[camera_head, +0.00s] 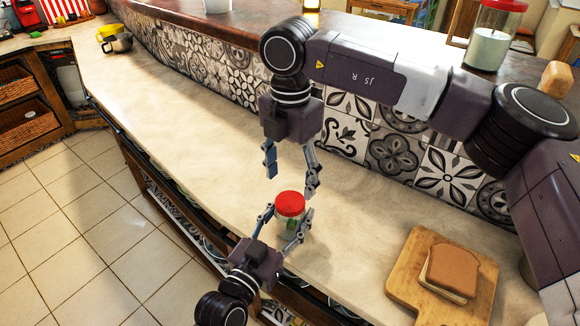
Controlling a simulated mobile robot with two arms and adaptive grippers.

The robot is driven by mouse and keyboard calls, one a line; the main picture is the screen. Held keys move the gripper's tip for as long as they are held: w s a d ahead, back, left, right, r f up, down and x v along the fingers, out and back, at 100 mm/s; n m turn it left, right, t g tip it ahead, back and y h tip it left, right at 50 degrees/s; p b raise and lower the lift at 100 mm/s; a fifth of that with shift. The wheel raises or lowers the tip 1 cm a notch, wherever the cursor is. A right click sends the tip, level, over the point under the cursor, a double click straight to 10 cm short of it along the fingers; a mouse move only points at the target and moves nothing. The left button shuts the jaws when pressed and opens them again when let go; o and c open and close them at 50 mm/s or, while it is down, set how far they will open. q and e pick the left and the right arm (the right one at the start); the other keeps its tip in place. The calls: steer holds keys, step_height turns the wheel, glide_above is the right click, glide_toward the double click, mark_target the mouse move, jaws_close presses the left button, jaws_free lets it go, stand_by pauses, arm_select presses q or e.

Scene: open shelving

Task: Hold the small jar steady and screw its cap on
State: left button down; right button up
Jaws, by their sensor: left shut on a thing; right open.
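The small jar (293,222) stands upright on the pale countertop, with something green inside. Its red cap (290,203) sits on its top; I cannot tell how tightly. My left gripper (284,222) is shut on the jar, with one finger on each side of the glass. My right gripper (291,184) is open and points down just above the red cap. Its fingers are apart with nothing between them. Part of the jar's lower body is hidden by the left gripper.
A wooden cutting board (405,283) with a sandwich (453,270) lies to the right. A larger red-lidded jar (490,40) stands on the raised ledge behind. A patterned tile wall (350,135) rises behind the counter. The countertop left of the grippers is clear (185,125).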

steer(key=n, duration=0.4)
steer(key=shift+r, duration=0.15)
steer(key=n, duration=0.4)
steer(key=shift+r, duration=0.15)
steer(key=n, duration=0.3)
steer(key=shift+r+n, duration=0.15)
steer(key=shift+n, duration=0.25)
steer(key=n, duration=0.3)
steer(key=shift+r+n, duration=0.15)
steer(key=shift+n, duration=0.25)
steer(key=n, duration=0.3)
steer(key=shift+r+n, duration=0.15)
steer(key=shift+n, duration=0.25)
steer(key=n, duration=0.3)
steer(key=shift+r+n, duration=0.1)
steer(key=shift+n, duration=0.3)
steer(key=n, duration=0.3)
steer(key=shift+r+n, duration=0.15)
steer(key=shift+n, duration=0.15)
steer(key=n, duration=0.5)
steer(key=shift+r, duration=0.2)
